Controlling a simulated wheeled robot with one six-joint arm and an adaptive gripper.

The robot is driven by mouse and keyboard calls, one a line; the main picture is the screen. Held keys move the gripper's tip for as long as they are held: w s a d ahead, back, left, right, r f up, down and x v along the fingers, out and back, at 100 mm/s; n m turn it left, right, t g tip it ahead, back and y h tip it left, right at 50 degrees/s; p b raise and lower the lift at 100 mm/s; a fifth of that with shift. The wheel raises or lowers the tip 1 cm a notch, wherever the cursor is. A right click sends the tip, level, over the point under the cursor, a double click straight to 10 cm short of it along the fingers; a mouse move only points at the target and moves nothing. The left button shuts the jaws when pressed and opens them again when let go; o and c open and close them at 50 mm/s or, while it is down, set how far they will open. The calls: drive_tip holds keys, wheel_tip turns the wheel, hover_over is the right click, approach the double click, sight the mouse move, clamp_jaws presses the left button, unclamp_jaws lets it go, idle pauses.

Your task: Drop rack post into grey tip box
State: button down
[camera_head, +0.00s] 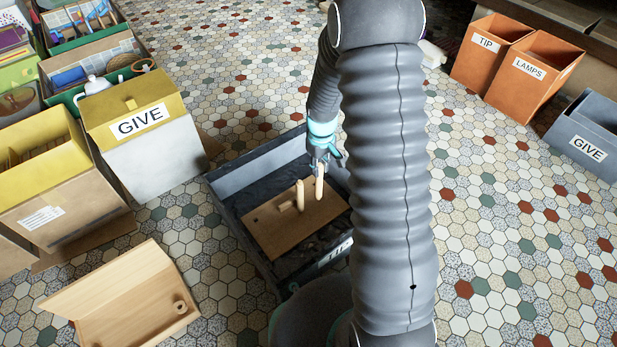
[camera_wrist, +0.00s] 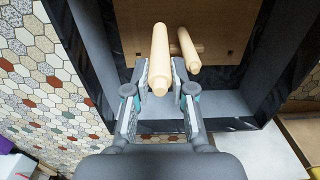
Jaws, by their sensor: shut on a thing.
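My gripper (camera_head: 319,163) is shut on a pale wooden rack post (camera_head: 319,188), which hangs above the inside of the grey tip box (camera_head: 228,215). In the wrist view, the post (camera_wrist: 160,55) is between the fingers (camera_wrist: 160,88) of my gripper, pointing toward the camera. The grey box's label is partly hidden by my arm. Inside the box lies a brown wooden board (camera_head: 268,232). A second post (camera_head: 300,196) stands at the board; it also shows in the wrist view (camera_wrist: 188,50). A short wooden piece is beside it.
A wooden piece with a peg (camera_head: 125,300) lies on the floor at lower left. A white and yellow GIVE box (camera_head: 155,160) stands left of the grey box. Orange TIP (camera_head: 480,65) and LAMPS (camera_head: 525,85) boxes and a grey GIVE box (camera_head: 565,140) stand at right. Tiled floor between is clear.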

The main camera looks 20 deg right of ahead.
drive_tip(key=w+a+f+b, duration=0.1)
drive_tip(key=w+a+f, duration=0.1)
drive_tip(key=f, duration=0.4)
drive_tip(key=shift+w+f, duration=0.3)
drive_tip(key=shift+w, duration=0.55)
drive_tip(key=shift+a, duration=0.1)
drive_tip(key=shift+f+b, duration=0.3)
drive_tip(key=shift+f, duration=0.3)
drive_tip(key=c, duration=1.3)
unclamp_jaws()
drive_tip(key=shift+o, duration=0.2)
